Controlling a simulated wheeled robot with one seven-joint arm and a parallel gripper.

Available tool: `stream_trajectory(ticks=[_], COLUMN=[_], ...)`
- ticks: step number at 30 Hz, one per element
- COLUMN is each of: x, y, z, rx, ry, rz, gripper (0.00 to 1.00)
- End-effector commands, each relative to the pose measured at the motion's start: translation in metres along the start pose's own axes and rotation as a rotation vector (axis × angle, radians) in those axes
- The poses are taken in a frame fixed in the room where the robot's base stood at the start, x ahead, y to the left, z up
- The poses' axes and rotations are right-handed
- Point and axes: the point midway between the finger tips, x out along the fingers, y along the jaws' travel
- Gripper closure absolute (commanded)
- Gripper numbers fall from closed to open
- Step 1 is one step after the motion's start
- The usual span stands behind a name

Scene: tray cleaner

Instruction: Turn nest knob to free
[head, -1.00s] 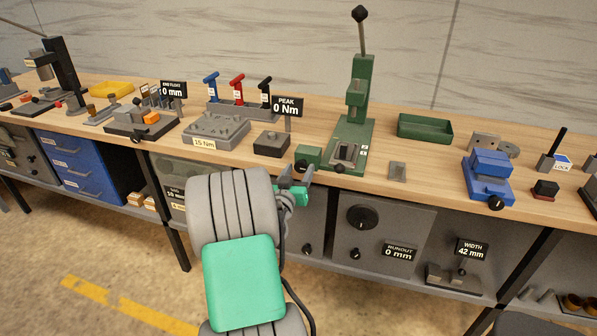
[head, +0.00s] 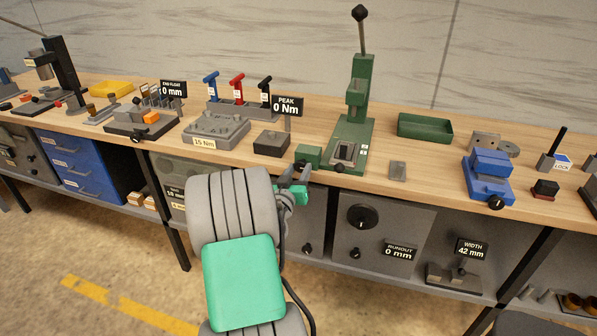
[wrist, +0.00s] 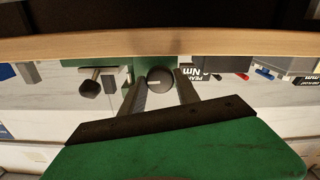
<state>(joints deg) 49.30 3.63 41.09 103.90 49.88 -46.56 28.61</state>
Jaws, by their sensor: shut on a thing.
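The green arbor press (head: 350,133) stands on the bench, with a small green block (head: 308,155) at its left front. In the wrist view, a round grey knob (wrist: 160,80) with a pale mark faces me from a green part. It sits between the two fingertips of my gripper (wrist: 159,88), which is shut on it. In the head view my gripper (head: 297,173) is at the front of the green block, and the knob is mostly hidden there. I cannot read a free or locked label.
A dark grey block (head: 271,143) with the PEAK sign (head: 287,106) stands left. The wooden bench edge is close to my gripper.

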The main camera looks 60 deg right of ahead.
Motion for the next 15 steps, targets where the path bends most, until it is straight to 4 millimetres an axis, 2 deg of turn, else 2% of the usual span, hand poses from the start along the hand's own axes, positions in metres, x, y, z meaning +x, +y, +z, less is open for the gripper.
stream_trajectory(ticks=[8,15], x=[0.0000,0.0001], y=[-0.0001,0.0000], z=[-0.0001,-0.0008], rx=[-0.157,-0.374], ry=[0.001,0.001], rz=[0.000,0.000], gripper=[1.00,1.00])
